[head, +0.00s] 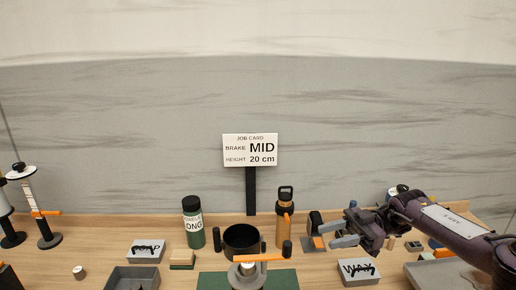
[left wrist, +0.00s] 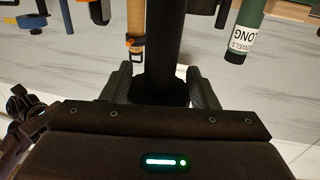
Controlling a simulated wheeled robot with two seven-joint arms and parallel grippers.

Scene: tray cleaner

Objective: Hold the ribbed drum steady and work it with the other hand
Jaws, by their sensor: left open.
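A black round drum (head: 241,239) stands at the front middle of the bench, over a grey hub (head: 247,272). An orange crank arm (head: 260,258) with an upright black knob (head: 287,248) crosses in front of it. Ribs are too small to make out. My right gripper (head: 342,234) is right of the drum, apart from it, with its fingers spread and empty. My left gripper (left wrist: 162,88) shows only in the left wrist view, its fingers apart. A black upright shape lies between them in that view; whether they touch it I cannot tell.
A job card (head: 250,150) reads brake MID, height 20 cm. Behind the drum stand a green bottle (head: 193,224) and an orange bottle (head: 284,218). Grey boxes (head: 146,251) (head: 359,272) sit left and right. A spool stand (head: 40,215) is at left. A green mat (head: 212,281) lies in front.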

